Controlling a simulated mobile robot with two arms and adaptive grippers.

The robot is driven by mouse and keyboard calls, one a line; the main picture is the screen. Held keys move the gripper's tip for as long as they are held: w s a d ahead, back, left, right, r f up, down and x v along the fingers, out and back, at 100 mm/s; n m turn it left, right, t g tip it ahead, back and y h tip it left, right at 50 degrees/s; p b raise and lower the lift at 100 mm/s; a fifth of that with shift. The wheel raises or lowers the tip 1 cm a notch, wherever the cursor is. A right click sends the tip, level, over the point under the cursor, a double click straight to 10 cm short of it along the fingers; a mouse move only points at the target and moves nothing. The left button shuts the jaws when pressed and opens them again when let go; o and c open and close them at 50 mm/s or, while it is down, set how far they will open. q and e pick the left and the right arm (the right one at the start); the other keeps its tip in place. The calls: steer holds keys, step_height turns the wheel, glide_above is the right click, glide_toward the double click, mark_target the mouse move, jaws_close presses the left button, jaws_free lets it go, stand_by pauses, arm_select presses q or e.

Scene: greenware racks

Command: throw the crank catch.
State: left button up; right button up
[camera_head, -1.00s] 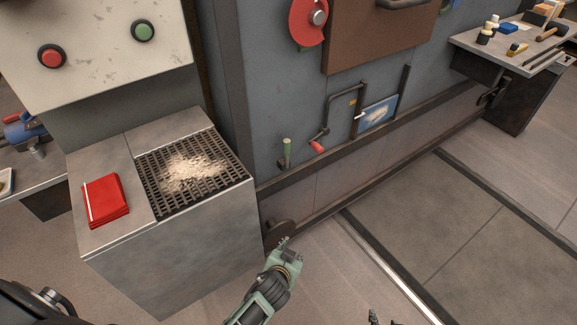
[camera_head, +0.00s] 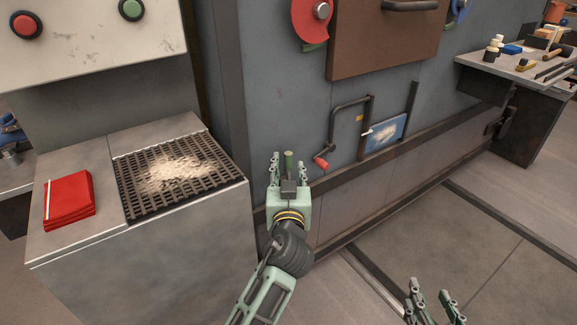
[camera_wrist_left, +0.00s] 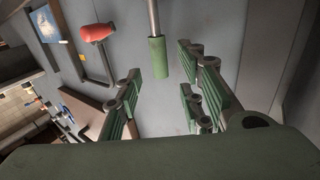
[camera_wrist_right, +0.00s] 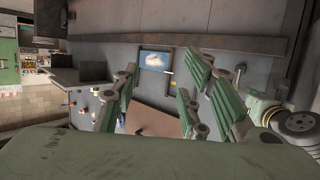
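A lever with a green grip (camera_head: 289,158) stands on the grey wall panel, left of a black crank (camera_head: 333,130) with a red handle (camera_head: 321,163). My left gripper (camera_head: 288,168) is open just in front of the green grip. In the left wrist view the green grip (camera_wrist_left: 158,57) shows ahead of the gap between the open fingers, with no clear contact. The red crank handle (camera_wrist_left: 97,32) shows further left there. My right gripper (camera_head: 436,293) is open and empty, low over the floor and away from the wall. The lever's base is hidden behind my left gripper.
A metal bench (camera_head: 90,250) with a grate (camera_head: 130,197) of pale powder and a red folded cloth (camera_head: 69,200) stands left of my left arm. A blue picture card (camera_head: 387,134) is beside the crank. A tool table (camera_head: 490,62) stands at the far right. Floor at right is clear.

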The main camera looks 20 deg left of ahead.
mark_target(289, 161)
arm_select(q)
steer(key=shift+x, duration=1.5)
steer(key=shift+c, duration=0.5)
jaws_close()
